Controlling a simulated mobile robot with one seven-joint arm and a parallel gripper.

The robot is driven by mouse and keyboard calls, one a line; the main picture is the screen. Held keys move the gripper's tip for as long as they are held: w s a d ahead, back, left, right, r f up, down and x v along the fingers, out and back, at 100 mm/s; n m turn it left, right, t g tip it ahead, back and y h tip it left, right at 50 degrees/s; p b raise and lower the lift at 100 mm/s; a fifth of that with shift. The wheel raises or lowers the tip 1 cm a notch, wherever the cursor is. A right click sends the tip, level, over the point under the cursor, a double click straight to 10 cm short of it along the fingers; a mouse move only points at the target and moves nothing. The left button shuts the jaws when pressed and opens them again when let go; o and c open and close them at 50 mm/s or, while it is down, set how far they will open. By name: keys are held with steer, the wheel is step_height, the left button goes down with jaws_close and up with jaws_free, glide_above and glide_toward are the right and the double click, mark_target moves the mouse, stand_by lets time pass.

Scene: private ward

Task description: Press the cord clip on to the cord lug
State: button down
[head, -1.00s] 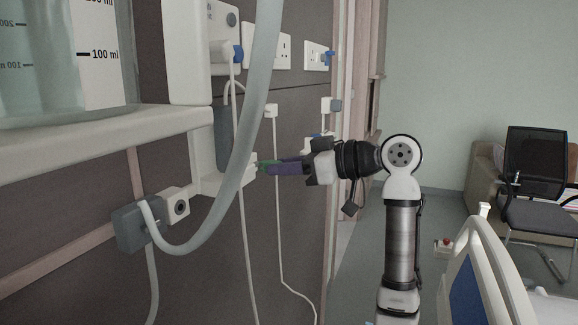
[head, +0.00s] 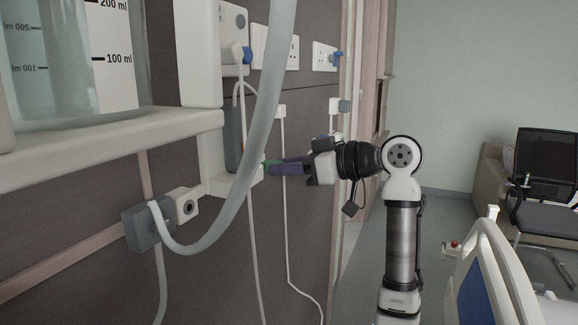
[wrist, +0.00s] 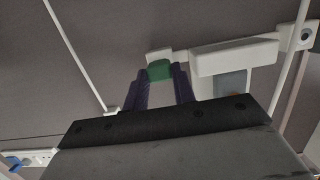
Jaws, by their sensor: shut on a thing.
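My gripper (head: 272,167) has purple fingers and is shut on a small green piece, which I take to be the cord clip (wrist: 160,71). In the head view only a sliver of the clip shows at the fingertips, beside the white wall bracket (head: 214,184). In the wrist view the clip sits between both fingertips. A small white block (wrist: 158,55) lies just beyond it, perhaps the cord lug. The clip looks close to this block or against it; I cannot tell whether they touch.
A thick pale tube (head: 262,110) hangs in front of the bracket. A shelf (head: 110,140) with a graduated jar (head: 75,65) is at the left. Thin white cords hang down the wall from sockets (head: 325,57). A bed (head: 482,270) stands at the lower right.

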steer(key=shift+w+a, duration=0.15)
steer(key=shift+a, duration=0.15)
steer(key=c, duration=1.1)
jaws_free()
steer(key=v, duration=0.6)
steer(key=b+v, duration=0.1)
steer(key=v, duration=0.4)
steer(key=f+v, duration=0.1)
steer(key=v, duration=0.5)
steer(key=shift+s+d+r, duration=0.15)
steer(key=shift+s+d, duration=0.05)
steer(key=shift+d, duration=0.25)
